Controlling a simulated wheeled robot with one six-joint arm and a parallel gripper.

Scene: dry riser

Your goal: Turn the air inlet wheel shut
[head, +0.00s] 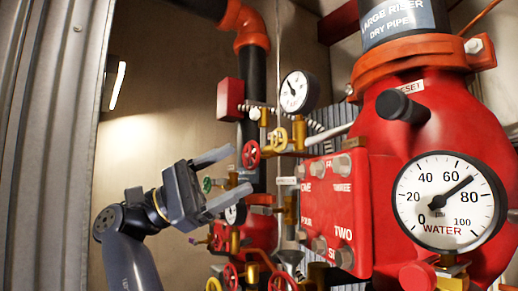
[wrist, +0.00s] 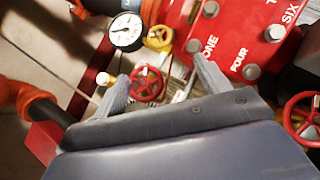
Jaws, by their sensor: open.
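Several small handwheels sit on the valve pipework; I cannot read a label that marks one as the air inlet wheel. A red handwheel (head: 251,154) stands just beyond my gripper (head: 240,170), near the upper fingertip. In the wrist view a red handwheel (wrist: 146,83) shows between the two grey fingers of my gripper (wrist: 158,68), nearer the left one. The fingers are spread wide and hold nothing. A yellow handwheel (head: 279,138) is just right of the red one; a yellow wheel also shows in the wrist view (wrist: 158,38).
A big red riser body (head: 440,115) with a WATER gauge (head: 450,200) fills the right. A red bolted plate (head: 333,212) stands beside the valves. A small gauge (head: 297,92) is above them. More wheels (head: 230,276) sit below. A corrugated wall (head: 45,130) is at left.

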